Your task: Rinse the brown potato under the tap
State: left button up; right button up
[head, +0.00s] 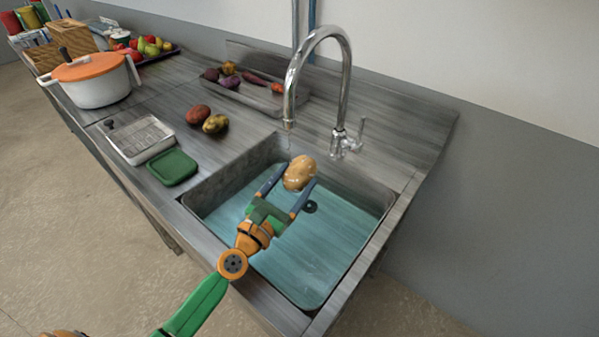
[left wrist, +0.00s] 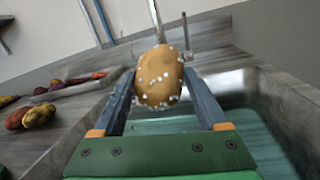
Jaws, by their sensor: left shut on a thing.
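The brown potato (head: 299,173) is held over the sink, just below the spout of the chrome tap (head: 318,75). My left gripper (head: 292,184) is shut on it, with one finger on each side. In the left wrist view the potato (left wrist: 159,78) sits between the fingertips of the gripper (left wrist: 160,88), with white drops or specks on its skin. The sink (head: 288,262) below has a bluish, watery-looking bottom and a dark drain. A faint stream seems to show under the spout. My right gripper is not in view.
A red and a yellowish potato (head: 215,124) lie on the counter left of the sink. A green sponge or lid (head: 172,167) and a metal tray (head: 140,138) are near the front edge. A vegetable tray (head: 262,99) stands behind, and an orange-lidded pot (head: 92,82) is farther left.

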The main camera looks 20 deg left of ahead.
pick_arm(q)
jog(key=shift+d, duration=0.1)
jog(key=s+d+p, duration=0.1)
jog(key=s+d, duration=0.3)
jog(key=d, duration=0.3)
jog(key=shift+a+p, duration=0.1)
jog(key=shift+p, duration=0.2)
dwell(1.1)
jog(key=s+d+r+p, duration=0.2)
jog(key=d+r+p, duration=0.1)
jog(key=d+r, duration=0.1)
jog(key=shift+s+d+p, duration=0.2)
jog(key=shift+s+p, duration=0.05)
jog(key=shift+p, duration=0.15)
